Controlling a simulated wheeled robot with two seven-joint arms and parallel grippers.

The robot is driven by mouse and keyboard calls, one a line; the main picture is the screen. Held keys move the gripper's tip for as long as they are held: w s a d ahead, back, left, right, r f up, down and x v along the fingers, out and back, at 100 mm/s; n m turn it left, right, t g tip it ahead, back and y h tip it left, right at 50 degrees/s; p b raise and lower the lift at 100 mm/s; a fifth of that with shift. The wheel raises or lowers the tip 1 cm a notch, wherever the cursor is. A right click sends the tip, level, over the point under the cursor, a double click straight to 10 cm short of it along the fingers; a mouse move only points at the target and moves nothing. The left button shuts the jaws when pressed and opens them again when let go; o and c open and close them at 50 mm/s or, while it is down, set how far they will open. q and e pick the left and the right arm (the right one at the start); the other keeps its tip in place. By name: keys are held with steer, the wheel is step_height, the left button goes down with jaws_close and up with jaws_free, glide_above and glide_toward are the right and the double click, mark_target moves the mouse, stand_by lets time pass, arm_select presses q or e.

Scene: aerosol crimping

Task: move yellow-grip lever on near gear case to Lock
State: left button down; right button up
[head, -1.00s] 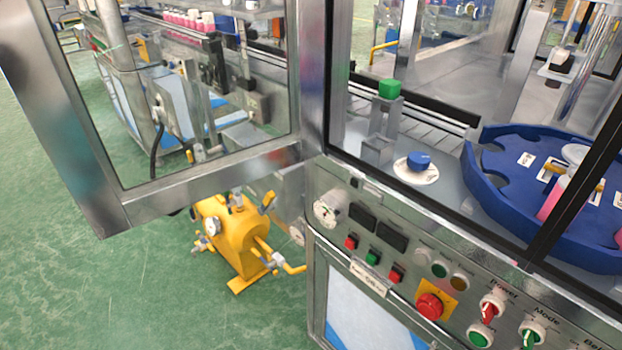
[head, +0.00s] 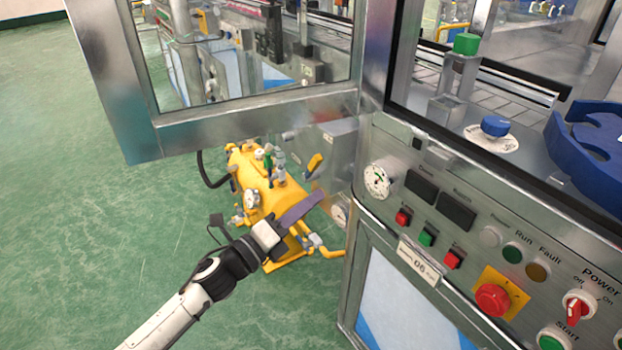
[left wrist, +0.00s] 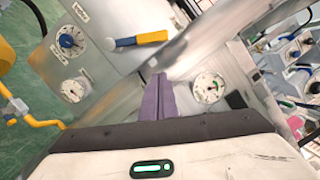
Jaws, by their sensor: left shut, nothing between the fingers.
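The yellow-grip lever (head: 315,163) is on the grey case (head: 335,140) below the open door frame in the head view. In the left wrist view the lever's yellow grip (left wrist: 150,38) points right from its grey base, near the top of the picture. My left gripper (head: 318,196) is shut and empty, its purple fingers just below the lever in the head view. In the left wrist view its fingertips (left wrist: 160,78) are together, below the grip with a visible gap. I cannot read any Lock mark. My right gripper is not in view.
A yellow tank (head: 245,168) with pipes stands behind my left gripper. The open door frame (head: 260,107) hangs above. The machine's control panel (head: 455,225) is at right. The green floor at left is clear.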

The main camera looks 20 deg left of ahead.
mark_target(315, 167)
arm_select(q)
steer(key=w, duration=0.1)
steer(key=w+a+r, duration=0.1)
steer(key=w, duration=0.1)
steer(key=w+r, duration=0.1)
steer(key=shift+w+a+r, duration=0.15)
steer(key=shift+w+a, duration=0.1)
steer(key=shift+w, duration=0.15)
steer(key=shift+p, duration=0.3)
